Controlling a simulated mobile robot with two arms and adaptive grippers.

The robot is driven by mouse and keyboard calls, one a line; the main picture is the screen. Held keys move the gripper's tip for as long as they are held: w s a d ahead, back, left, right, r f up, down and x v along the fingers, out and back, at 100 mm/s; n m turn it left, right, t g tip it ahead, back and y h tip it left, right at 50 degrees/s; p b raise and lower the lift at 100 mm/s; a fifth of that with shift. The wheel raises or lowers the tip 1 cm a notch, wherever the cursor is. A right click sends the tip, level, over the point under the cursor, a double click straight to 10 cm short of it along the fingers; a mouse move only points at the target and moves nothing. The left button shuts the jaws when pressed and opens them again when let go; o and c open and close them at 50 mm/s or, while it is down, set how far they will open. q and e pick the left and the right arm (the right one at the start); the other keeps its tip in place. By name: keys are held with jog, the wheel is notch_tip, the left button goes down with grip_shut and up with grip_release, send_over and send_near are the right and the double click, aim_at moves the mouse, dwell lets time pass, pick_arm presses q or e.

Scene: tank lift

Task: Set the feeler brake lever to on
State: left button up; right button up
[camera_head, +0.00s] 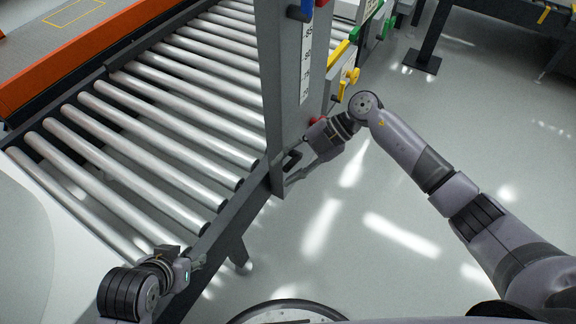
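A tall grey post (284,85) with a white number scale stands at the conveyor's right edge. I cannot tell for sure which part is the feeler brake lever. My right gripper (291,169) is at the lower right side of the post, its fingers apart near the post's edge. Whether something small is between them is hard to see. A red knob (317,120) is just above this gripper, partly hidden by it. My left gripper (200,262) is low at the conveyor's near edge, away from the post; its fingers are too small to tell open from shut.
A roller conveyor (150,140) with an orange side rail (70,65) fills the left. Yellow (350,76) and green (357,34) handles stick out beyond the post. Blue (306,9) and red parts are at its top. Grey floor (400,250) is clear around my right arm.

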jog(key=shift+c, duration=0.5)
grip_shut()
dwell(0.3)
